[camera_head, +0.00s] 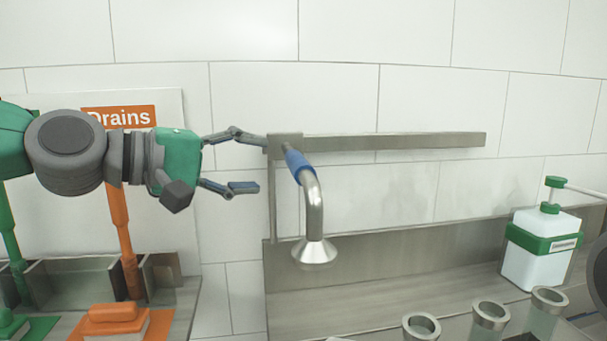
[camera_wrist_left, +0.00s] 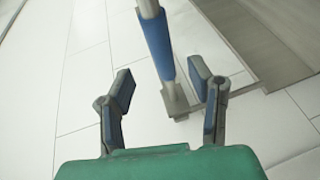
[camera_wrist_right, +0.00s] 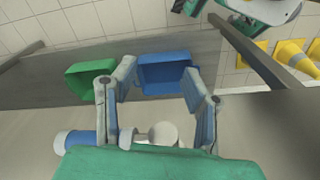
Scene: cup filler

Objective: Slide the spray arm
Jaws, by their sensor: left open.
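The spray arm is a bent metal pipe with a blue grip (camera_head: 297,165) and a wide nozzle (camera_head: 314,252) pointing down. It hangs at the left end of a horizontal metal rail (camera_head: 400,142) on the wall. My left gripper (camera_head: 259,163) is open just left of the grip, with its fingers pointing right towards it. In the left wrist view the blue grip (camera_wrist_left: 157,42) shows between the spread fingers (camera_wrist_left: 162,86), not clasped. Whether a finger touches it I cannot tell. My right gripper (camera_wrist_right: 160,82) is open and empty in the right wrist view.
Below the rail is a metal counter (camera_head: 375,309) with several cylindrical containers (camera_head: 421,326) at the front. A white-and-green pump bottle (camera_head: 541,248) stands right. A "Drains" board (camera_head: 150,220) is left. Blue (camera_wrist_right: 165,70) and green bins (camera_wrist_right: 90,78) lie before my right gripper.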

